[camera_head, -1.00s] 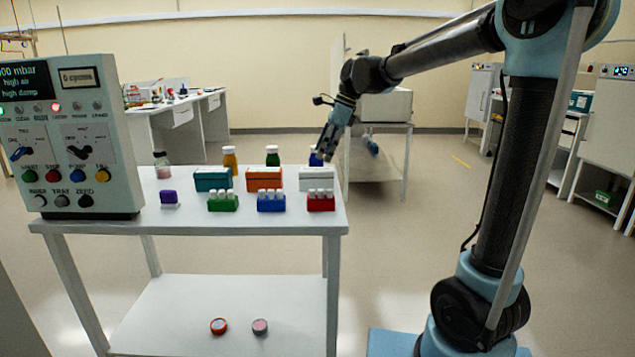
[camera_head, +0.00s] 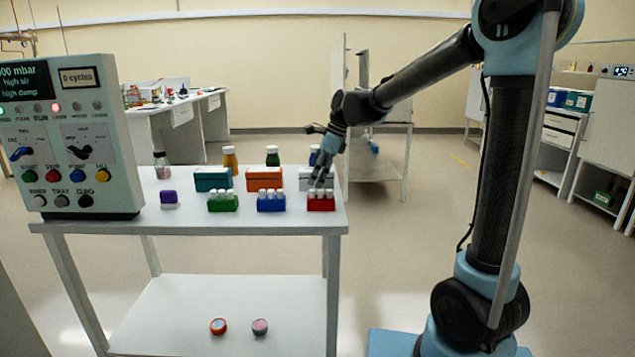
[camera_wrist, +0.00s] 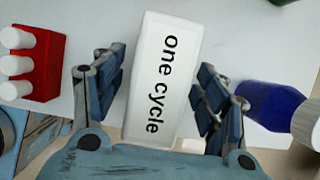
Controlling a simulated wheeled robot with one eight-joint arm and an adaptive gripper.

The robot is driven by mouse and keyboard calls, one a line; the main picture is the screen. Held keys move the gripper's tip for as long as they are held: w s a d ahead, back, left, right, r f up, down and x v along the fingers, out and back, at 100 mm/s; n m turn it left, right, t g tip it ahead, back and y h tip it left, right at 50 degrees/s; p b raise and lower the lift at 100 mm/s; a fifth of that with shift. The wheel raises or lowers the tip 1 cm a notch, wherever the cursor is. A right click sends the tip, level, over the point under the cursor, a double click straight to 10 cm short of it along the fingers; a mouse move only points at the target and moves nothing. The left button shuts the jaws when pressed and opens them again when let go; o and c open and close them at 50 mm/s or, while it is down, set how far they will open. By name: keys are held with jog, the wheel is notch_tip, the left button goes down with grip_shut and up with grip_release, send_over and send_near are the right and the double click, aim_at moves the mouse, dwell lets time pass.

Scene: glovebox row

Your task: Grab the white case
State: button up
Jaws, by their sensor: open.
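The white case (camera_wrist: 168,62) lies between the two open fingers of my gripper (camera_wrist: 157,95) in the wrist view. Its top reads "one cycle", and a gap shows on each side of it. In the head view the white case (camera_head: 305,183) stands at the right end of the back row of boxes, partly hidden by my gripper (camera_head: 321,176). My gripper comes down over it from above. I cannot tell how deep the fingertips reach beside it.
A red rack with white caps (camera_head: 320,202) stands in front of the case, and a blue bottle (camera_wrist: 272,104) stands behind it. An orange box (camera_head: 264,179) is to its left. The table's right edge (camera_head: 345,215) is close.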

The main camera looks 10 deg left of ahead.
jog(key=shift+f, duration=0.25)
dwell(0.6)
jog(key=c, duration=1.3)
